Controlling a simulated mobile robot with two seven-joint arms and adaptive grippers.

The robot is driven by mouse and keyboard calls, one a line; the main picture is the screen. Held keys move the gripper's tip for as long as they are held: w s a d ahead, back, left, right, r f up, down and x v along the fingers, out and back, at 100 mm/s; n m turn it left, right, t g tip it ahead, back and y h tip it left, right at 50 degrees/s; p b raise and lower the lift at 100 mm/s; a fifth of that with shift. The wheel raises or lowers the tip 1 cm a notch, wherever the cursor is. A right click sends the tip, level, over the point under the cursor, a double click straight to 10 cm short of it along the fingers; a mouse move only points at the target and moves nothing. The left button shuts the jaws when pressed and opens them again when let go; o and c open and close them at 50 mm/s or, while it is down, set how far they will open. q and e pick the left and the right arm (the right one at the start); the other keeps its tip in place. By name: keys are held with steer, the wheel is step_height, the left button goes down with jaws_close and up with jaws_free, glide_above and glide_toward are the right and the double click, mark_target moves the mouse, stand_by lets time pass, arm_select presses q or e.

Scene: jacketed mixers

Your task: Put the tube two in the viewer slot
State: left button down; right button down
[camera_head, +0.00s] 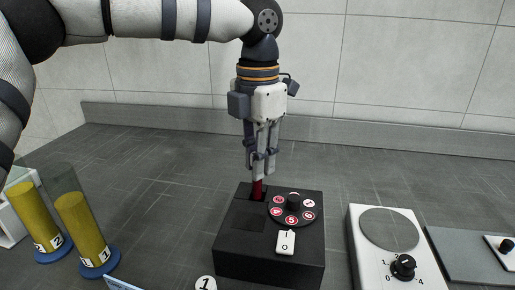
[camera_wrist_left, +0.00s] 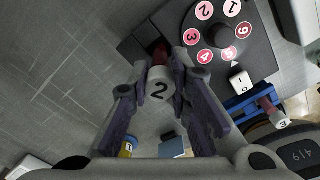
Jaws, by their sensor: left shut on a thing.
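Tube two (camera_head: 257,190) is a dark red tube. Its light cap, marked 2, faces the camera in the left wrist view (camera_wrist_left: 160,90). My left gripper (camera_head: 261,168) points down and is shut on the tube's upper part. The viewer is a black box (camera_head: 268,250) with a dial of numbered red and white discs and a white switch marked 0. The viewer slot (camera_wrist_left: 156,46) is a dark opening beside the dial. The tube's lower end is at this opening; I cannot tell how deep it sits. My right gripper is not in view.
Two yellow-filled cylinders on blue bases (camera_head: 84,225) stand at the left. A white round cap marked 1 (camera_head: 205,284) is at the front edge of view. A white hot plate (camera_head: 411,250) stands right of the viewer. A tube marked 3 (camera_wrist_left: 279,118) sits by a blue rack.

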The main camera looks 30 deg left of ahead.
mark_target(257, 197)
arm_select(q)
steer(key=shift+f, duration=2.05)
steer(key=c, duration=0.9)
jaws_free()
steer(key=shift+r, duration=3)
